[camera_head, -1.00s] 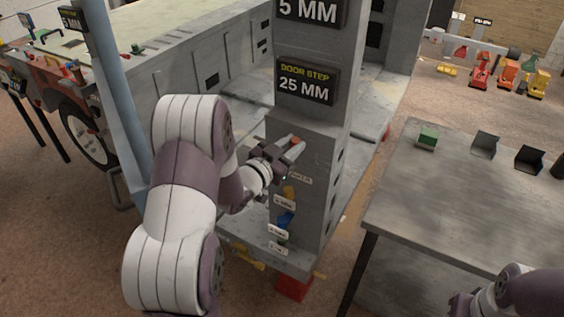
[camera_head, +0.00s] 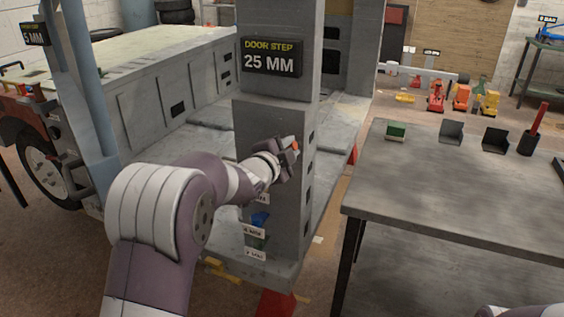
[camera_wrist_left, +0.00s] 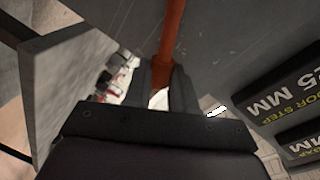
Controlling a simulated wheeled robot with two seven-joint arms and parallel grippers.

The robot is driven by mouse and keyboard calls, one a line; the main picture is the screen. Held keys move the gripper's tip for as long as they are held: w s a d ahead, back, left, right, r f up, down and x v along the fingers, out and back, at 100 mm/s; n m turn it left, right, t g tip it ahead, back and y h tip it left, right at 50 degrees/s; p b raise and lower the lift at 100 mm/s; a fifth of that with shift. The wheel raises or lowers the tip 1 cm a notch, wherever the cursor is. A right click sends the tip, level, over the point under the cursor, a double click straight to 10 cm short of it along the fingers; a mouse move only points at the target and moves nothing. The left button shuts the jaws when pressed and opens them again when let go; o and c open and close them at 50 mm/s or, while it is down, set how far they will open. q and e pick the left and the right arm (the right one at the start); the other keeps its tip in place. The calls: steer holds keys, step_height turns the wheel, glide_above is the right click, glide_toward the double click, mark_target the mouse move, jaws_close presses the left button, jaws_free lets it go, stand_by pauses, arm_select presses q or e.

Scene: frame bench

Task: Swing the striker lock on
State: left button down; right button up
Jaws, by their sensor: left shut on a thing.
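My left gripper (camera_head: 291,150) is in front of the grey pillar (camera_head: 270,118), near its right front edge. It is shut on an orange-red lever, the likely striker lock, whose tip (camera_head: 296,146) shows at the fingers. In the left wrist view the orange bar (camera_wrist_left: 172,35) runs up and away from between the dark fingertips (camera_wrist_left: 162,88). The lever's pivot is hidden. Below my wrist, a blue part (camera_head: 260,219) and a white label (camera_head: 254,231) show on the pillar. My right gripper is out of view.
A sign reading 25 MM (camera_head: 271,59) sits above on the pillar. A grey table (camera_head: 450,190) stands to the right, with a green block (camera_head: 396,131), dark holders (camera_head: 495,139) and a red-handled tool in a cup (camera_head: 528,142). A blue post (camera_head: 80,100) stands at the left.

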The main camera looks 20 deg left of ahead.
arm_select(q)
steer(key=shift+d+f+m+y+b, duration=0.2)
steer(key=shift+f+m+b, duration=0.55)
steer(key=shift+b, duration=0.9)
steer(key=shift+d+f+m+y+b, duration=0.1)
steer(key=shift+d+f+m+b, duration=0.15)
steer(key=shift+f+m+b, duration=0.95)
steer(key=shift+r+n+b, duration=0.35)
steer(key=shift+r+n, duration=0.1)
steer(key=c, duration=0.9)
jaws_free()
steer(key=s, duration=0.4)
steer(key=s+a+r, duration=0.1)
steer(key=s, duration=0.3)
steer(key=s+r+p, duration=0.1)
steer(key=s, duration=0.3)
steer(key=shift+s+a, duration=0.15)
steer(key=shift+s, duration=0.15)
